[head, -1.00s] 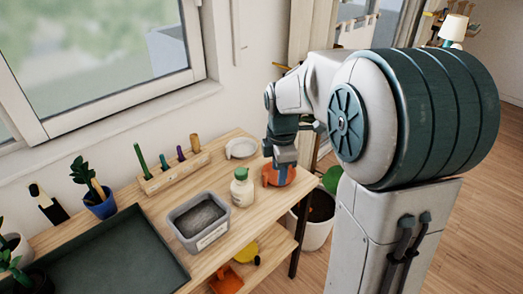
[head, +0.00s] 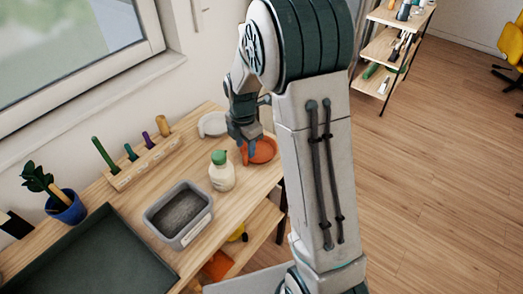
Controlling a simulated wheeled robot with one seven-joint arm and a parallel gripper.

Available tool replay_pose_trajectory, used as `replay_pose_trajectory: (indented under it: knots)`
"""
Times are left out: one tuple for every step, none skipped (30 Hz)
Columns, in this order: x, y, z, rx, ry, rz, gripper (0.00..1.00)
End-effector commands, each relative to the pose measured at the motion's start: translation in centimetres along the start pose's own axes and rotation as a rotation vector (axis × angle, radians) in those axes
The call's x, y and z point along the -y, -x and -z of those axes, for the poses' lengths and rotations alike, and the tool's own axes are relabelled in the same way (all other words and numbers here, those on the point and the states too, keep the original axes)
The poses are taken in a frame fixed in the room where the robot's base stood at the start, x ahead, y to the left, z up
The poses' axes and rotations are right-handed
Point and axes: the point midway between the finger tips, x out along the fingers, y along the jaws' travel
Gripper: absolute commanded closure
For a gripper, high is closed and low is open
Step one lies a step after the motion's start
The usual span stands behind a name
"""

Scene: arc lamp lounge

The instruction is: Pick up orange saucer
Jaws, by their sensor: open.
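The orange saucer (head: 264,150) lies on the wooden table top near its right end, partly covered by my gripper. My gripper (head: 246,155) points down at the left part of the saucer. Its jaws are open, with a finger showing at the saucer's left rim. From this angle I cannot tell whether the fingers touch the saucer.
A white saucer (head: 213,124) lies just behind, and a white bottle with a green cap (head: 222,174) stands at the left. A grey bin (head: 178,213), a wooden holder with tools (head: 145,162), and a dark tray (head: 90,262) stand further left. Floor is clear at right.

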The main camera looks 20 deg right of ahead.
Motion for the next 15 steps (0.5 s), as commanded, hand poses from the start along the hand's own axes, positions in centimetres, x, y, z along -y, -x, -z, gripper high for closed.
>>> replay_pose_trajectory:
  knots:
    - [0.0,-0.4,0.0,-0.001,0.000,0.003,0.59]
    - [0.0,-0.7,0.1,-0.002,-0.001,0.004,0.59]
    - [0.0,-1.2,0.1,-0.002,-0.001,0.004,0.59]
    - [0.0,-1.6,0.2,-0.002,-0.001,0.005,0.59]
    - [0.0,-2.0,0.2,-0.002,-0.001,0.005,0.59]
    - [0.0,-2.6,0.2,-0.002,-0.001,0.006,0.59]
    - [0.0,-3.0,0.2,-0.001,-0.001,0.006,0.59]
    - [0.0,-3.5,0.2,-0.002,-0.001,0.005,0.59]
    - [0.0,-4.0,0.2,-0.003,-0.002,0.005,0.59]
    - [-0.1,-4.3,0.2,-0.002,-0.002,0.004,0.59]
    - [-0.1,-4.5,0.2,-0.002,-0.002,0.003,0.59]
    - [-0.1,-4.8,0.2,-0.001,-0.002,0.004,0.59]
    - [-0.1,-5.0,0.2,-0.001,-0.001,0.003,0.59]
    - [-0.1,-5.1,0.2,-0.001,-0.001,0.002,0.59]
    - [-0.1,-5.1,0.2,0.000,-0.001,0.001,0.59]
